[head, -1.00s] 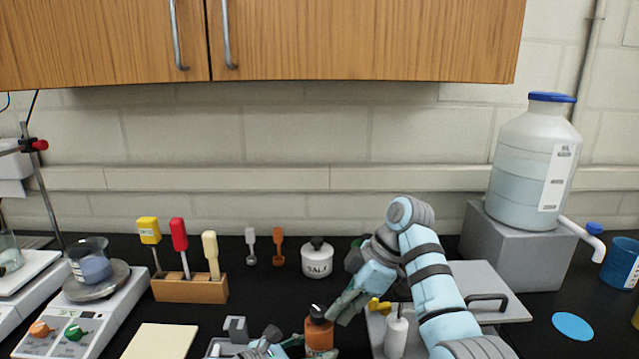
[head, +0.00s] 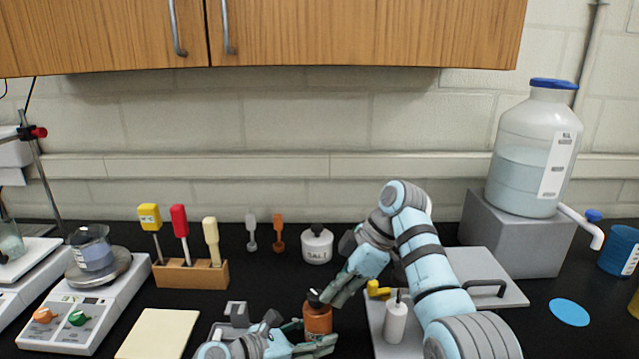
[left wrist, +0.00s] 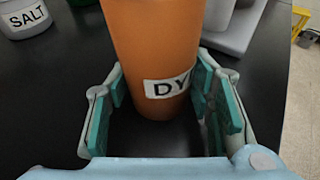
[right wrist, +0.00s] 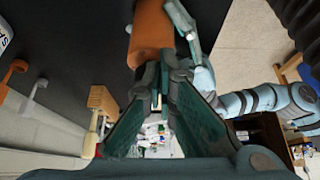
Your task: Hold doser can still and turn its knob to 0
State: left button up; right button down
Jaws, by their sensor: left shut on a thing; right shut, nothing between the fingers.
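The doser can (head: 318,322) is an orange cylinder with a dark knob (head: 314,298) on top. It stands upright at the front of the black bench, and part of its "DY" label shows in the left wrist view (left wrist: 160,45). My left gripper (head: 320,343) is shut on the can's body, one finger on each side. My right gripper (head: 326,300) is shut and empty, its tips at the knob. In the right wrist view its fingers (right wrist: 162,88) meet in front of the orange can (right wrist: 150,30). The knob's marks and setting are too small to read.
A white SALT can (head: 318,247) stands behind. A grey tray (head: 375,305) with a white bottle (head: 395,322) is close on the right.

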pick_arm(q)
jog(key=shift+o, duration=0.2)
jog(key=shift+s+d, duration=0.1)
pick_arm(e)
jog(key=shift+w+f, duration=0.1)
jog(key=shift+w, duration=0.1)
jog(key=shift+w+d, duration=0.1)
jog(key=shift+w, duration=0.2)
pick_arm(q)
jog(key=shift+o, duration=0.3)
pick_arm(e)
jog(key=shift+w+f, duration=0.1)
jog(key=shift+w, duration=0.15)
pick_arm(q)
jog(key=shift+s+r, duration=0.1)
pick_arm(e)
jog(key=shift+f, duration=0.1)
jog(key=shift+d, duration=0.35)
